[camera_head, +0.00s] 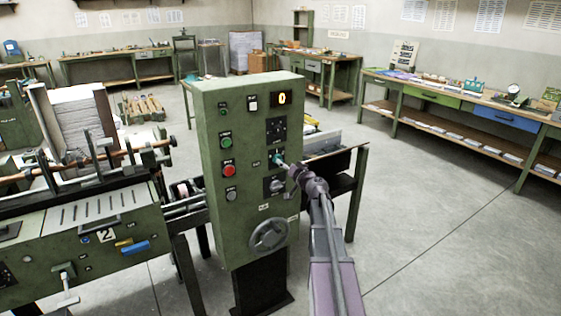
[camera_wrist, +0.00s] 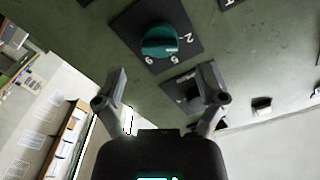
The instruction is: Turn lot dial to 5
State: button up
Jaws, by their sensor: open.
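The teal dial (camera_head: 277,160) sits on a dark plate on the front of the green control cabinet (camera_head: 242,110). In the wrist view the teal dial (camera_wrist: 159,41) is at top centre, with white numerals around it, one of which looks like a 2 and one like a 5. Its pointer setting cannot be read clearly. My gripper (camera_head: 291,168) is close to the dial in the head view. In the wrist view my gripper (camera_wrist: 163,80) is open and empty, its fingers spread apart and below the dial in the picture, not closed on it.
A dark knob (camera_wrist: 188,92) lies between the fingertips in the wrist view. The cabinet also carries a lit display (camera_head: 282,98) that seems to read 0, a red button (camera_head: 229,170) and a handwheel (camera_head: 269,234). A machine (camera_head: 85,235) stands at left. Floor at right is clear.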

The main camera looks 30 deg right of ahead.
aim_at(281, 159)
jog(key=shift+w, duration=2.05)
jog(key=shift+a, duration=0.1)
jog(key=c, duration=1.2)
